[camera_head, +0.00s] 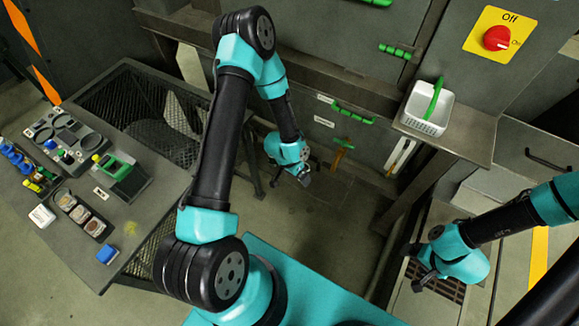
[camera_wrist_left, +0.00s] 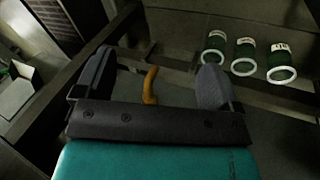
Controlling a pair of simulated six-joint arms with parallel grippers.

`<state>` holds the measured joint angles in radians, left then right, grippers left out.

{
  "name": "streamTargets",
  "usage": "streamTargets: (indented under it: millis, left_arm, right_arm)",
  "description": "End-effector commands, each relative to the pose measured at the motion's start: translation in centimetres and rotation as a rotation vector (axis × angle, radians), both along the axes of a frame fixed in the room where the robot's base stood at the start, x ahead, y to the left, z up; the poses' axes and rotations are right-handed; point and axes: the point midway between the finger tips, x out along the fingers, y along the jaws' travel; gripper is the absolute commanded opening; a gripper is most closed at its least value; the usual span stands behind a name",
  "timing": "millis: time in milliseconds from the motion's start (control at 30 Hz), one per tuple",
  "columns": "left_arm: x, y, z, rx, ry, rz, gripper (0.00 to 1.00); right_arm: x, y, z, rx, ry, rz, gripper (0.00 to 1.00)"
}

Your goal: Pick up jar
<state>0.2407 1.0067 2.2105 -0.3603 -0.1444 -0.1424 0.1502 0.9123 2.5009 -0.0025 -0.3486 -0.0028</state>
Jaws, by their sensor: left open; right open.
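Three jar-like cylinders (camera_wrist_left: 244,58) with white rims, dark green sides and small pale labels stand in a row at the upper right of the left wrist view. I cannot tell for sure whether they are the jars of the task. In the head view, a dark tray (camera_head: 101,229) on the left table holds three small containers with reddish-brown and pale contents (camera_head: 80,214). My left gripper (camera_head: 303,179) hangs over the floor, right of that table. Its two fingers are apart and empty in the left wrist view (camera_wrist_left: 153,80). My right gripper (camera_head: 413,266) is open at the lower right.
The left table (camera_head: 152,212) also bears a green device (camera_head: 125,177), a blue block (camera_head: 107,254) and several bottles (camera_head: 15,157). A white basket (camera_head: 427,109) with a green handle sits on a shelf. A yellow panel with a red knob (camera_head: 497,38) is upper right. Open floor lies between.

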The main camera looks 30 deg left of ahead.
Motion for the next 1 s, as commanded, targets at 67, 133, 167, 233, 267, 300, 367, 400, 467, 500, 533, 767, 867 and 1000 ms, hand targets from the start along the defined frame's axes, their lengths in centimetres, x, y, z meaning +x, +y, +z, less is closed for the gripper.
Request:
streamTargets:
  millis: [67,133,167,233,267,300,367,400,467,500,533,767,867,1000]
  left_arm:
    - [3.5,2.1,-2.1,0.029,-0.048,-0.124,0.89]
    - [6.4,4.3,-3.7,0.069,-0.087,-0.250,0.89]
    - [7.6,5.3,-4.3,0.088,-0.102,-0.301,0.89]
    - [10.0,7.8,-5.6,0.143,-0.131,-0.417,0.89]
    - [11.0,8.9,-6.1,0.168,-0.140,-0.460,0.89]
    - [12.1,10.2,-6.6,0.199,-0.151,-0.516,0.89]
    - [13.5,12.1,-7.2,0.243,-0.161,-0.585,0.89]
    - [14.2,13.0,-7.5,0.268,-0.165,-0.621,0.89]
    - [15.0,14.1,-7.8,0.297,-0.169,-0.664,0.89]
    - [15.3,14.6,-7.9,0.309,-0.169,-0.682,0.89]
    - [15.5,14.9,-8.0,0.317,-0.170,-0.692,0.89]
    - [15.6,15.2,-8.0,0.324,-0.171,-0.704,0.89]
    - [15.6,15.2,-8.0,0.323,-0.170,-0.703,0.89]
    - [15.6,15.1,-8.7,0.322,-0.170,-0.703,0.89]
  right_arm:
    - [0.0,0.0,0.0,0.000,0.000,0.000,0.84]
    - [0.0,0.0,0.0,0.000,0.000,0.000,0.84]
    - [0.0,0.0,0.0,0.000,0.000,0.000,0.84]
    - [0.0,0.0,0.0,0.000,0.000,0.000,0.84]
    - [0.0,0.0,0.0,0.000,0.000,0.000,0.84]
    - [0.0,0.0,0.0,0.000,0.000,0.000,0.84]
    - [0.0,0.0,0.0,0.000,0.000,0.000,0.84]
    - [0.0,0.0,0.0,0.000,0.000,0.000,0.84]
    - [0.0,0.0,0.0,0.000,0.000,0.000,0.84]
    - [0.0,0.0,0.0,0.000,0.000,0.000,0.84]
    - [0.0,0.0,0.0,0.000,0.000,0.000,0.84]
    - [0.0,0.0,0.0,0.000,0.000,0.000,0.84]
    - [0.0,0.0,0.0,0.000,0.000,0.000,0.84]
    - [0.0,0.0,0.0,0.000,0.000,0.000,0.84]
